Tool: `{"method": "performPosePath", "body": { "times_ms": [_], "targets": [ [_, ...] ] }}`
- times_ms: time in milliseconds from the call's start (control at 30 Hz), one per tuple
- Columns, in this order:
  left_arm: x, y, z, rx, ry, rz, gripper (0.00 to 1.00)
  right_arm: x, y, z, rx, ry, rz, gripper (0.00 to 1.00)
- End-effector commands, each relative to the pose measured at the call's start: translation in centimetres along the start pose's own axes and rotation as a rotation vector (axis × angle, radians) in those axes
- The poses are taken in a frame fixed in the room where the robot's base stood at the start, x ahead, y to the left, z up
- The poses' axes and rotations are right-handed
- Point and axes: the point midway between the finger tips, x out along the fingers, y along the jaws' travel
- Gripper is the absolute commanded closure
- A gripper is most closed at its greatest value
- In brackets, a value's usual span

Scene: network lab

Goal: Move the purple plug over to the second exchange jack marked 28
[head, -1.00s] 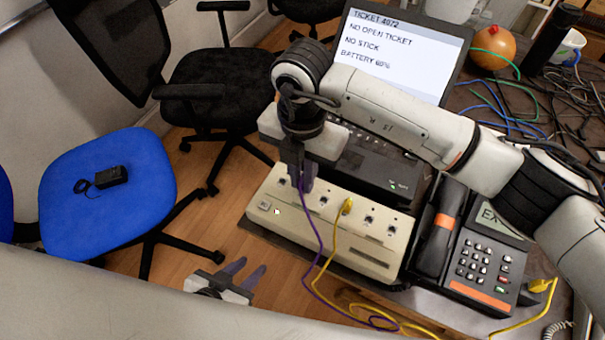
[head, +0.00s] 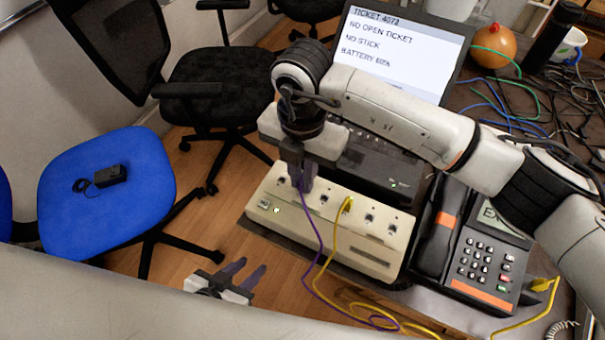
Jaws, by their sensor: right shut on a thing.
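The beige exchange box (head: 320,248) has a row of jacks on its top; their numbers are too small to read. My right gripper (head: 299,186) is shut at the left part of this row, between two visible jacks. The purple plug is hidden between its fingers; the purple cable (head: 314,232) runs down from them. I cannot tell whether the plug sits in a jack. A yellow plug (head: 347,203) stands in a jack further right. My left gripper (head: 249,277) is open and empty, low and left of the box, apart from it.
A laptop (head: 400,50) stands behind the box, partly covered by my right arm. A desk phone (head: 480,260) stands to the right. A yellow cable (head: 329,262) loops in front. Tangled cables (head: 575,100) lie at the back right. A blue chair (head: 110,195) is at left.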

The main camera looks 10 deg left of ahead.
Motion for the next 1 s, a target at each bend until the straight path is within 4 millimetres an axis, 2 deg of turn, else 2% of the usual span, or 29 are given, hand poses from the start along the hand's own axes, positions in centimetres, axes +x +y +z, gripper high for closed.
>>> {"method": "performPosePath", "body": {
  "times_ms": [267,300,400,767,867,1000],
  "targets": [
    [0.3,0.0,0.4,0.000,-0.001,0.000,0.69,0.5,0.0,0.0,0.001,0.000,0.000,1.00],
    [0.3,0.0,0.3,0.000,-0.001,0.000,0.69,0.4,0.0,0.0,0.001,0.000,0.000,0.82],
    [0.2,0.0,0.3,0.000,-0.001,0.000,0.69,0.4,0.0,0.0,0.001,0.000,0.000,0.67],
    [0.2,0.0,0.4,0.002,-0.004,0.000,0.69,0.4,0.0,0.0,0.001,0.000,0.000,0.67],
    [0.2,0.2,0.1,0.004,-0.002,0.003,0.69,-0.9,0.1,0.1,0.000,-0.002,0.002,0.67],
    [0.3,0.2,0.1,0.005,0.000,0.004,0.69,-3.8,0.1,0.1,0.000,-0.005,0.003,0.67]
  ]
}}
